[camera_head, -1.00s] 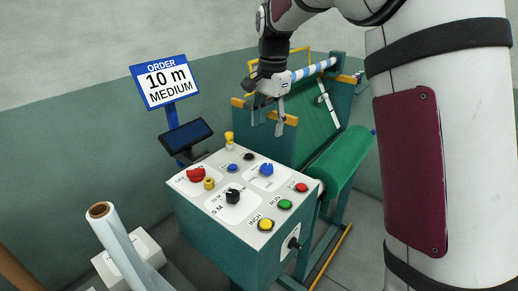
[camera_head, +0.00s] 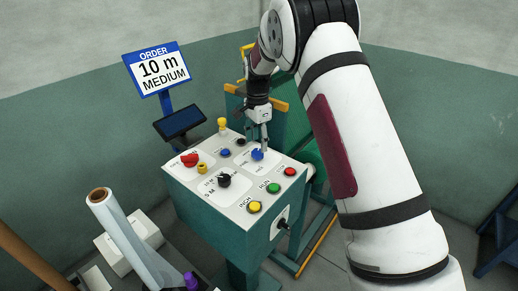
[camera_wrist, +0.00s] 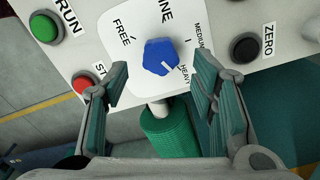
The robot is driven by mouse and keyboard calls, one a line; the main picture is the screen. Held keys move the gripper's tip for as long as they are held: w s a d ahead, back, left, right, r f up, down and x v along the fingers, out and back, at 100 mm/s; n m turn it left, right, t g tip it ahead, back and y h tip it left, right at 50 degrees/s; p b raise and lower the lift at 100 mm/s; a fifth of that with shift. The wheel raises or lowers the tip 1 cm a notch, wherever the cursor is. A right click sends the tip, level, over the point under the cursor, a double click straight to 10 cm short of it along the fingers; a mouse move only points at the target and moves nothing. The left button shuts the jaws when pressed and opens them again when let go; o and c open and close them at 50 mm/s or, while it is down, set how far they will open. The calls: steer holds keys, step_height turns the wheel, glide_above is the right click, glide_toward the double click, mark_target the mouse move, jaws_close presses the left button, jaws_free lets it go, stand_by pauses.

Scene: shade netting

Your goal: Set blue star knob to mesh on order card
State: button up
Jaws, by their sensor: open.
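The blue star knob (camera_head: 257,155) sits on a white label plate on the control box's top. In the wrist view the knob (camera_wrist: 160,56) is ringed by the words FREE, one ending in "INE", MEDIUM and HEAVY. The order card (camera_head: 157,70) reads "10 m MEDIUM". My gripper (camera_head: 263,140) is over the knob, pointing down. In the wrist view my gripper (camera_wrist: 162,75) is open, one finger on each side of the knob, with gaps to both.
The control box (camera_head: 225,225) also carries a black selector (camera_head: 224,180), a red knob (camera_head: 189,159), and green (camera_head: 274,188), yellow (camera_head: 255,207) and red (camera_head: 290,171) buttons. A black ZERO button (camera_wrist: 245,47) is close to one finger. A green roll (camera_wrist: 170,135) lies beyond the box edge.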

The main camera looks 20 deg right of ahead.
mark_target(258, 151)
steer(key=shift+f+p, duration=0.4)
steer(key=shift+f, duration=1.7)
steer(key=c, duration=1.1)
